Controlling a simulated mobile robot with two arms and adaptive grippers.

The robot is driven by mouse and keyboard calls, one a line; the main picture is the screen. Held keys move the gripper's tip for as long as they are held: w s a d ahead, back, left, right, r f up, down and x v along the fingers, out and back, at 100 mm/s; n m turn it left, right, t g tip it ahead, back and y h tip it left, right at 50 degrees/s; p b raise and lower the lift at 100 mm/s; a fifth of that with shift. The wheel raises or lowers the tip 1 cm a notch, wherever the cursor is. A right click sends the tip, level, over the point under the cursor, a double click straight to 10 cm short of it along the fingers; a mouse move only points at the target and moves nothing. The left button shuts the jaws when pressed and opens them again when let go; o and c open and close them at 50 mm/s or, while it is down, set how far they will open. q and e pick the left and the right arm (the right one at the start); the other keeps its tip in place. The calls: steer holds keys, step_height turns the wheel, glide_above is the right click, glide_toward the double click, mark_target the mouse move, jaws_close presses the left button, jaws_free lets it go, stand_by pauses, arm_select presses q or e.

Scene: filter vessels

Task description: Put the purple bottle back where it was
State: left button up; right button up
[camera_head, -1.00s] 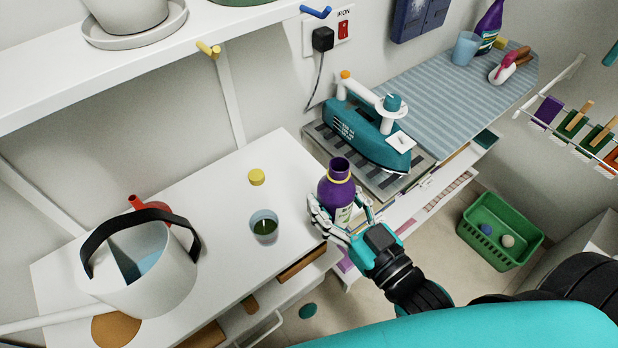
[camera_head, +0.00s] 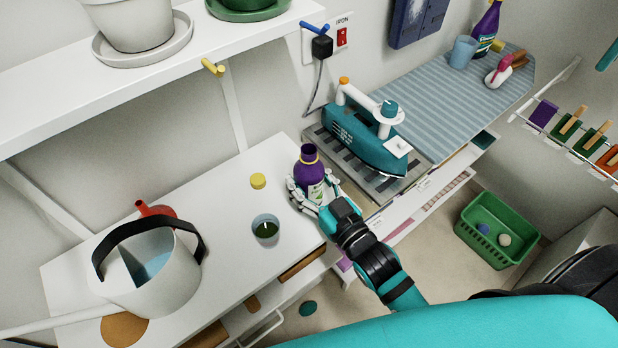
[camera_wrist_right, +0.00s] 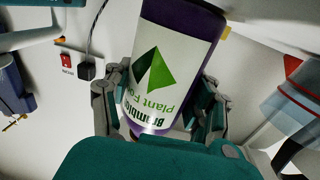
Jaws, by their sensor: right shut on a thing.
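The purple bottle (camera_head: 309,166) is uncapped, with an open dark neck and a white label. My right gripper (camera_head: 308,196) is shut on it and holds it upright by its lower part, at the right end of the white bench. In the right wrist view the bottle (camera_wrist_right: 172,70) shows its "Plant Food" label between the fingers (camera_wrist_right: 160,115). I cannot tell if its base touches the bench. A yellow cap (camera_head: 258,181) lies on the bench to its left. A clear cup with dark green liquid (camera_head: 265,230) stands in front left of it. My left gripper is not in view.
A white watering can (camera_head: 160,275) with a black handle stands at the left of the white bench (camera_head: 215,215). A teal iron (camera_head: 365,135) sits right of the bottle beside a striped ironing board (camera_head: 450,95).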

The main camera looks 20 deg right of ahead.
steer(key=shift+f, duration=0.1)
steer(key=o, duration=1.4)
steer(key=shift+c, duration=0.2)
steer(key=shift+o, duration=0.3)
steer(key=shift+r, duration=0.2)
steer(key=shift+s+f, duration=0.15)
steer(key=shift+s, duration=0.2)
steer(key=b+v, duration=0.2)
steer(key=v, duration=0.9)
steer(key=shift+s+d, duration=0.2)
